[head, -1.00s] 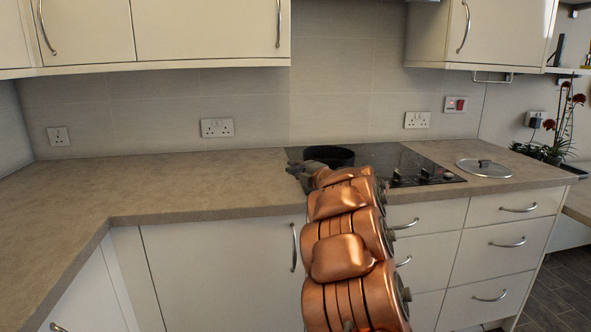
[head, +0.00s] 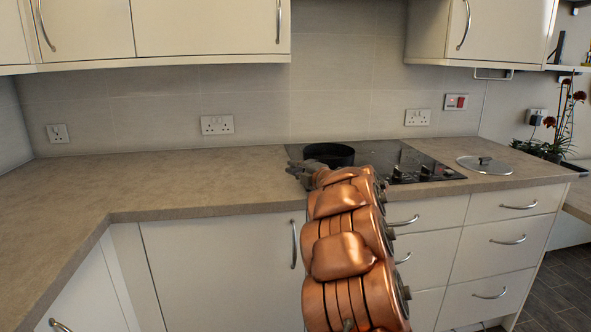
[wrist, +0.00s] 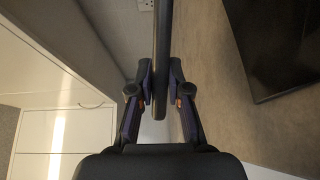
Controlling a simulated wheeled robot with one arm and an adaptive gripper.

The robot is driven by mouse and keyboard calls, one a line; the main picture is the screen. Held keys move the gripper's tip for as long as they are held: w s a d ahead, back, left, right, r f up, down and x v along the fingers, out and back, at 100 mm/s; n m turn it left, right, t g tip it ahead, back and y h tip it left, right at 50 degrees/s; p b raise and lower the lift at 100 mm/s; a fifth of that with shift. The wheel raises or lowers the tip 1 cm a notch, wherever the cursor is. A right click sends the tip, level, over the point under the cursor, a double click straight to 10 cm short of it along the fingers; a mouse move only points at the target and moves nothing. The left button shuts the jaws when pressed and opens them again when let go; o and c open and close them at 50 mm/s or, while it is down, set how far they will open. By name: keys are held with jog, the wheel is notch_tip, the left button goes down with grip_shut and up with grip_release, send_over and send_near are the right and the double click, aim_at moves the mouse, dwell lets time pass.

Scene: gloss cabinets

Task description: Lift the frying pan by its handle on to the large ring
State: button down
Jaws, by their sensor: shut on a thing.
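The black frying pan (head: 329,155) is at the left part of the dark glass hob (head: 412,158), behind my gripper in the head view. I cannot tell whether its base touches the glass. My gripper (head: 300,170) is at the pan's near left side. In the wrist view, my gripper (wrist: 160,92) is shut on the dark pan handle (wrist: 163,45), which runs upright between the fingers. The pan's body is out of the wrist view. I cannot make out the large ring; the pan and my arm cover part of the hob.
A glass lid (head: 484,165) with a dark knob lies on the worktop right of the hob. Black control knobs (head: 425,172) sit at the hob's front right. The worktop (head: 180,180) to the left is clear. Wall cupboards (head: 205,30) hang above.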

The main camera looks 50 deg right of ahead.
jog(key=shift+f, duration=0.35)
dwell(0.4)
jog(key=c, duration=1.1)
grip_release()
jog(key=shift+f, duration=0.1)
jog(key=s, duration=0.4)
jog(key=s+a, duration=0.1)
jog(key=s, duration=0.3)
jog(key=s+a, duration=0.1)
jog(key=s, duration=0.3)
jog(key=shift+r, duration=0.3)
jog(key=shift+w, duration=0.1)
